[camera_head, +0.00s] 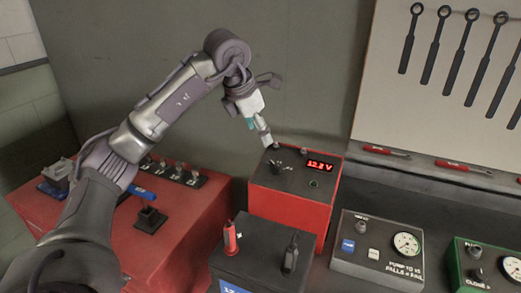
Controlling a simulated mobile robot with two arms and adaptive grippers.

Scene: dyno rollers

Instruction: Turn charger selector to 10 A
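The charger is a red box (290,208) with a black top panel, standing behind the battery. Its red display (320,165) appears to read about 12.2 V. A dark selector knob (274,165) sits on the left of the panel; its setting is too small to read. My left gripper (265,138) points down at the panel's back left edge, just above and behind the knob. Its fingertips look close together, but I cannot tell whether they are shut or touch anything. My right gripper is not in view.
A black battery (262,257) with a red clamp (230,238) and a black clamp (290,254) stands in front. A grey gauge box (378,250) and a green box (470,262) are at right. A red bench (180,235) holds several fittings at left. Wrenches (455,50) hang behind.

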